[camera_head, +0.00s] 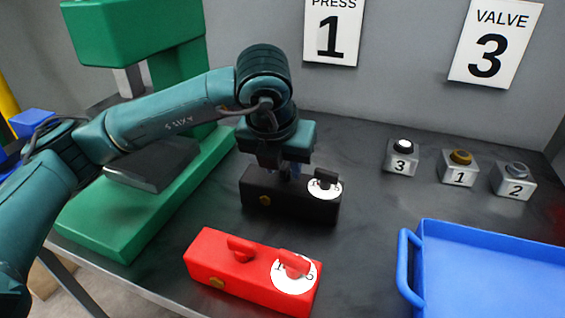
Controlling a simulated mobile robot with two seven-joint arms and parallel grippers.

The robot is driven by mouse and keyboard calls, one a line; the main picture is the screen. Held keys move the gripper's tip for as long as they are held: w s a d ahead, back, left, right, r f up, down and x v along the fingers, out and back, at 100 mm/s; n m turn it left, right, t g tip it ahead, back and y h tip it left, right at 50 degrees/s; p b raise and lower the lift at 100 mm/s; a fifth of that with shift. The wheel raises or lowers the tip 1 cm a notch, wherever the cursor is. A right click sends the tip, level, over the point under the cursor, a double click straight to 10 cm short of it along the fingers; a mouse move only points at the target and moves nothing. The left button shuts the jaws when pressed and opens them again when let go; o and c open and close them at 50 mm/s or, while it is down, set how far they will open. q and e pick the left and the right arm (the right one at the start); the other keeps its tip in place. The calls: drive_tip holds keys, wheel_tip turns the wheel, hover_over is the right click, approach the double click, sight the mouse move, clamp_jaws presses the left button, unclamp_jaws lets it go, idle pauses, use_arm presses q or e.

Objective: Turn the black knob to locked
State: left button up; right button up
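A black box (262,195) stands on the dark table in the middle of the view. A white dial (321,194) with a black knob (326,178) is on its right end, and a brass-coloured round piece is on its front. My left gripper (290,172) points down over the middle of the black box, just left of the dial. Its fingertips are small and partly hidden, so I cannot tell whether they are shut on anything. The dial's marks are too small to read. My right gripper is not in view.
A red box (215,262) with a red knob on a white dial stands in front. A green press (115,230) is at left, a blue tray (490,240) at right. Three small numbered blocks (460,177) stand at the back right. Wall signs read PRESS 1 and VALVE 3.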

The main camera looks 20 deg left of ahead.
use_arm(q)
drive_tip(key=shift+c, duration=0.4)
clamp_jaws()
